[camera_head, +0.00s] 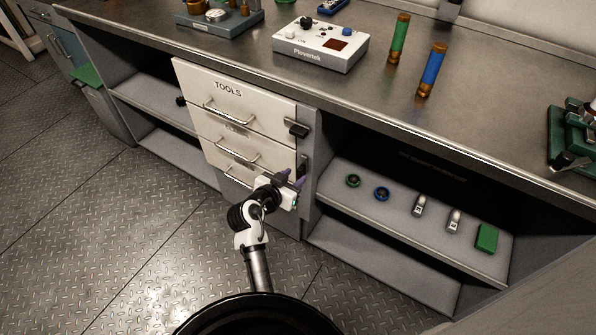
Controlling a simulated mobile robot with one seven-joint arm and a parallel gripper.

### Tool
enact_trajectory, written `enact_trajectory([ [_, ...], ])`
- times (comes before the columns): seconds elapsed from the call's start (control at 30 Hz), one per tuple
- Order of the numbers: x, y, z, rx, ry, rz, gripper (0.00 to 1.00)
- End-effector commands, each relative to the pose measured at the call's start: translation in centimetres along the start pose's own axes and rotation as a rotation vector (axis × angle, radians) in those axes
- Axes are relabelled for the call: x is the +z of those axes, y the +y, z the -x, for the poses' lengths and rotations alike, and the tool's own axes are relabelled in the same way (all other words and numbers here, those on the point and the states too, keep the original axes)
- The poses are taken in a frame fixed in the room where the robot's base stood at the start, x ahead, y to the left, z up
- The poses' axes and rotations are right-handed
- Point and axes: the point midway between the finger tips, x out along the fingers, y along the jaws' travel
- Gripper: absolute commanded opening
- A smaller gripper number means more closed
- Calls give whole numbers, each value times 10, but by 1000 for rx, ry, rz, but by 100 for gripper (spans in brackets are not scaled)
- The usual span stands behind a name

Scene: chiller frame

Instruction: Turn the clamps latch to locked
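A white drawer unit (250,95) stands under the bench. Its top drawer reads TOOLS; the lower labels are too small or covered to read, so I cannot tell which drawer is the clamps one. A black latch (297,128) sits sideways at the top drawer's right edge. Another dark latch (302,164) stands upright beside the middle drawer. Any latch lower down is hidden behind my gripper.
The drawers have bar handles (229,113). To the right, an open shelf (400,210) holds rings, small silver parts and a green block (487,238). The bench top carries a white control box (320,45) and two upright cylinders (399,38). The floor at left is clear.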

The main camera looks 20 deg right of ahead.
Motion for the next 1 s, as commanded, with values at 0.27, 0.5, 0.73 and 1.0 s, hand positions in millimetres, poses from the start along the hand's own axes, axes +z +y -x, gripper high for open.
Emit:
enact_trajectory([
  [0.27,0,0,-31,0,-1,0,36],
  [0.5,0,0,-34,-1,0,0,36],
  [0.73,0,0,-34,-1,0,0,18],
  [1.0,0,0,-34,-1,-1,1,0],
])
